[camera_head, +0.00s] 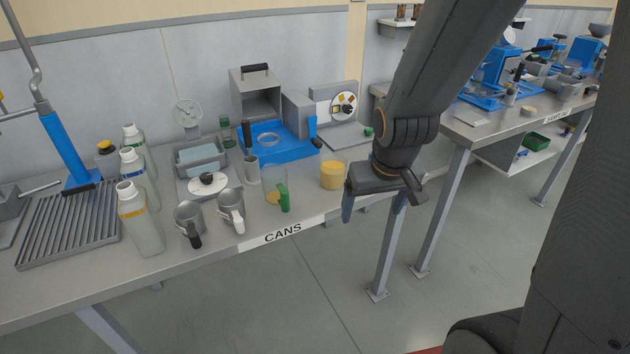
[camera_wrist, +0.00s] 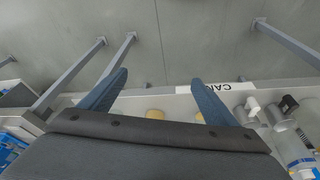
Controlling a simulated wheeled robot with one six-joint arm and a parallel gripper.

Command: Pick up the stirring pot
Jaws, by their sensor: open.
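I cannot tell for sure which vessel is the stirring pot. Candidates at the table's front edge are a grey metal pot with a black handle (camera_head: 189,220), a grey metal pot with a white handle (camera_head: 231,207), and a clear jug with a green handle (camera_head: 275,185). All stand upright. The black-handled pot (camera_wrist: 283,118) and white-handled pot (camera_wrist: 248,112) also show at the right of the wrist view. My gripper (camera_head: 374,204) is open and empty, right of these vessels at the table's front edge. Its fingers (camera_wrist: 160,79) are spread, with nothing between them.
A yellow cylinder (camera_head: 332,175) stands between the jug and my gripper. White bottles (camera_head: 140,218) stand left of the pots, beside a ribbed rack (camera_head: 68,222). A blue-based machine (camera_head: 276,142) is behind. The floor in front (camera_head: 270,300) is clear.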

